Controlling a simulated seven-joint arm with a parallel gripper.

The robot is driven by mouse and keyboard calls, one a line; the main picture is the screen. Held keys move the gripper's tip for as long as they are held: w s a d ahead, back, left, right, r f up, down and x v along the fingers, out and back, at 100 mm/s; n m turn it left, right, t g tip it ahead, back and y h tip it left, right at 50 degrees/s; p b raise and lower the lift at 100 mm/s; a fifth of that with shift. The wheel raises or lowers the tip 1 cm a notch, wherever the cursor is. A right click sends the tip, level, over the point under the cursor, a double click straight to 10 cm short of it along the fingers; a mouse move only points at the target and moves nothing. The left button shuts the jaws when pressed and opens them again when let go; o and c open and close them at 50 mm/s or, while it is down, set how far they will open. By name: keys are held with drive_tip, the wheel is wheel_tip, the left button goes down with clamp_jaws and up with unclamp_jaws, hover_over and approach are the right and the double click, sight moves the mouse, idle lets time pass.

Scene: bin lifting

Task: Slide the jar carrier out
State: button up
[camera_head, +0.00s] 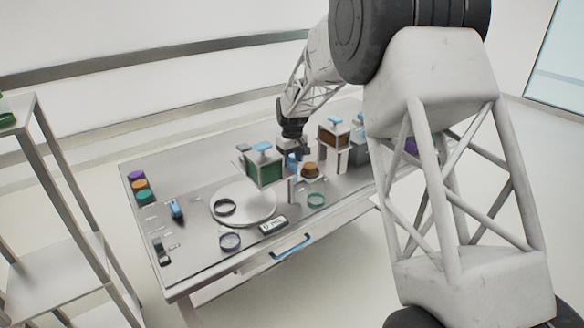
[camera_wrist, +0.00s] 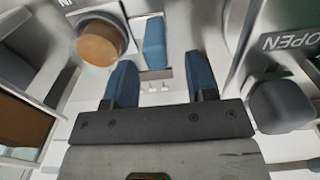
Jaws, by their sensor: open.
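A jar with a round orange-brown lid (camera_head: 310,169) stands among the boxes on the table, on what looks like a small pale carrier. In the wrist view the lid (camera_wrist: 98,43) is at the upper left, with a blue handle-like block (camera_wrist: 154,43) beside it. My gripper (camera_head: 292,163) is low over the table, between the green box and the jar. In the wrist view my blue fingers (camera_wrist: 160,66) are apart, with the blue block beyond their tips and nothing visibly held. The carrier's full outline is hidden.
A green box (camera_head: 265,172) with a blue top handle is left of my gripper; a brown box (camera_head: 334,138) is right. A white turntable (camera_head: 243,204) with a dark ring stands at front left. A grey part (camera_wrist: 281,106) is close by the right finger.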

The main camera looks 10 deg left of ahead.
drive_tip(key=shift+r, duration=1.25)
drive_tip(key=shift+s+d+r, duration=0.15)
drive_tip(key=shift+d+r, duration=0.1)
drive_tip(key=shift+r, duration=0.05)
drive_tip(key=s+d+r+m+t, duration=0.1)
drive_tip(key=s+d+r+m, duration=0.1)
drive_tip(key=s+d+r, duration=0.75)
drive_tip(key=s+d+r+m, duration=0.2)
drive_tip(key=s+d+r, duration=0.4)
drive_tip(key=s+d, duration=0.6)
drive_tip(key=s+d+m, duration=0.1)
drive_tip(key=s+d, duration=0.2)
drive_tip(key=s, duration=0.8)
drive_tip(key=s+d+f+m+t, duration=0.1)
drive_tip(key=s+d, duration=0.3)
drive_tip(key=s, duration=0.7)
drive_tip(key=s+d+f+m, duration=0.1)
drive_tip(key=s+d+m, duration=0.2)
drive_tip(key=s, duration=0.8)
drive_tip(key=shift+d+f+t, duration=0.25)
drive_tip(key=shift+d+t, duration=0.05)
drive_tip(key=shift+d, duration=0.45)
